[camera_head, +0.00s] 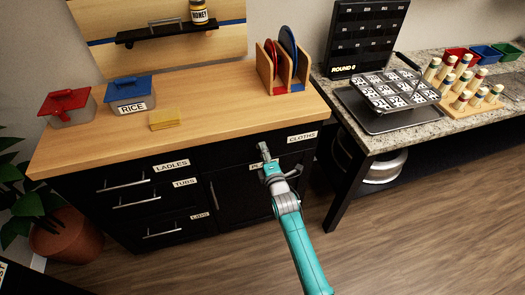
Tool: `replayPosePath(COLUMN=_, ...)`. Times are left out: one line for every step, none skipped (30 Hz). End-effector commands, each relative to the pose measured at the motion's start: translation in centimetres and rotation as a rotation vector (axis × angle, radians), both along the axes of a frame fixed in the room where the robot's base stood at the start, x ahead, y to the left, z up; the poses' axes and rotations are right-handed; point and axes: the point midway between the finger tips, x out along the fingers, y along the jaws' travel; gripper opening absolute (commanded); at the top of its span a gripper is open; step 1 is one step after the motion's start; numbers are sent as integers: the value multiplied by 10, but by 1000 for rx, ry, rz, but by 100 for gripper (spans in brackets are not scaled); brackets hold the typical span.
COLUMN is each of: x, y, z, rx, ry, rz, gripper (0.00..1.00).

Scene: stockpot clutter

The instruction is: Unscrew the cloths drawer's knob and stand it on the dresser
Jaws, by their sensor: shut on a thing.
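The cloths drawer (230,165) is the black upper right front of the dresser, with a white CLOTHS label (302,136) at its right end. My gripper (264,150) is at the middle of this drawer front, just below the top's edge. It is shut on the drawer's knob, which is largely hidden by the fingers. I cannot tell how far the knob is unscrewed. The dresser (215,98) has a light wooden top, with wide bare areas in the middle and along the front.
A red-lidded box (70,115), a blue-lidded RICE box (130,107) and a yellow block (164,120) stand on the dresser's left. A wooden rack (266,68) stands at the back right. A granite counter (395,125) adjoins on the right.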

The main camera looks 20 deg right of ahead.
Motion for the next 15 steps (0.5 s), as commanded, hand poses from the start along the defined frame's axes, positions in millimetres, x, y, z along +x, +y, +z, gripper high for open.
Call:
replayPosePath(x=0, y=0, z=0, rx=-48, ry=0, rz=0, gripper=0)
replayPosePath(x=0, y=0, z=0, rx=-81, ry=0, rz=0, gripper=0)
replayPosePath(x=0, y=0, z=0, rx=-127, ry=0, rz=0, gripper=0)
replayPosePath(x=0, y=0, z=0, rx=-160, ry=0, rz=0, gripper=0)
replayPosePath(x=0, y=0, z=0, rx=-192, ry=0, rz=0, gripper=0)
replayPosePath(x=0, y=0, z=0, rx=-231, ry=0, rz=0, gripper=0)
replayPosePath(x=0, y=0, z=0, rx=-256, ry=0, rz=0, gripper=0)
replayPosePath(x=0, y=0, z=0, rx=-278, ry=0, rz=0, gripper=0)
replayPosePath(x=0, y=0, z=0, rx=-300, ry=0, rz=0, gripper=0)
replayPosePath(x=0, y=0, z=0, rx=-314, ry=0, rz=0, gripper=0)
replayPosePath(x=0, y=0, z=0, rx=-322, ry=0, rz=0, gripper=0)
replayPosePath(x=0, y=0, z=0, rx=-330, ry=0, rz=0, gripper=0)
replayPosePath(x=0, y=0, z=0, rx=-332, ry=0, rz=0, gripper=0)
replayPosePath(x=0, y=0, z=0, rx=-333, ry=0, rz=0, gripper=0)
replayPosePath(x=0, y=0, z=0, rx=-332, ry=0, rz=0, gripper=0)
